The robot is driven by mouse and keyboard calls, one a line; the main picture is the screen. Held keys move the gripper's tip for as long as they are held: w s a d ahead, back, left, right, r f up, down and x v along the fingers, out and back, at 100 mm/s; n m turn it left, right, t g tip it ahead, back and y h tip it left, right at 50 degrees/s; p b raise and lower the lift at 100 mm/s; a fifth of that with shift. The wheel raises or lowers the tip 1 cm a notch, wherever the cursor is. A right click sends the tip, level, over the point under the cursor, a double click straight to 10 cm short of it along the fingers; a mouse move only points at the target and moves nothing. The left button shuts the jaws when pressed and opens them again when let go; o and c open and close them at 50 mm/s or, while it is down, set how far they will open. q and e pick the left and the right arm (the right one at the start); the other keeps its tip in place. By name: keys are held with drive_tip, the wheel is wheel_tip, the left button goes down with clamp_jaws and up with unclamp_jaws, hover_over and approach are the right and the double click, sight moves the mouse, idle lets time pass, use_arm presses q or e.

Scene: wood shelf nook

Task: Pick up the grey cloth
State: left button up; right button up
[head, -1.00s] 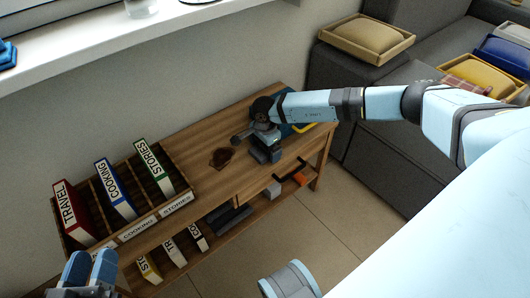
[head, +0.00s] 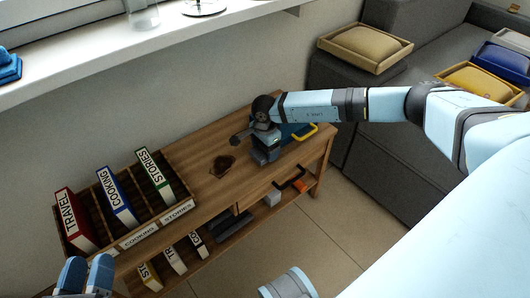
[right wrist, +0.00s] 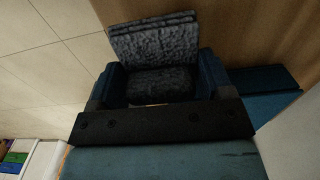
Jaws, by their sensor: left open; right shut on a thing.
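The grey cloth (right wrist: 155,45) is a dark grey, folded, textured piece in the right wrist view. My right gripper (right wrist: 160,88) is shut on it, with a blue-grey finger on either side, and part of the cloth stands out beyond the fingertips. In the head view my right gripper (head: 264,156) is above the right part of the wooden table, and the cloth is hidden behind it. My left gripper (head: 84,278) is open and empty at the bottom left, near the rack's front.
A blue item with a yellow handle (head: 305,132) lies beside my right gripper. A dark brown patch-like object (head: 222,166) lies on the table (head: 228,190). A wooden rack (head: 140,236) holds labelled binders at left. A lower shelf holds small items. The windowsill (head: 100,62) overhangs behind.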

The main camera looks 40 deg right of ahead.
wheel_tip(320, 180, up, 11)
drive_tip(key=p, duration=0.3)
drive_tip(key=shift+f, duration=0.15)
use_arm(q)
drive_tip(key=shift+a+r+n+t+y+p, duration=0.1)
drive_tip(key=shift+a+r+t+y+p, duration=0.1)
drive_tip(key=shift+r, duration=0.4)
drive_tip(key=shift+a+r+n+t+y+p, duration=0.1)
drive_tip(key=shift+a+r+t+p, duration=0.1)
drive_tip(key=shift+r, duration=0.4)
drive_tip(key=shift+a+r+n+t+y+p, duration=0.1)
drive_tip(key=shift+r+t+p, duration=0.1)
drive_tip(key=shift+r, duration=0.4)
use_arm(e)
drive_tip(key=shift+r, duration=2.9)
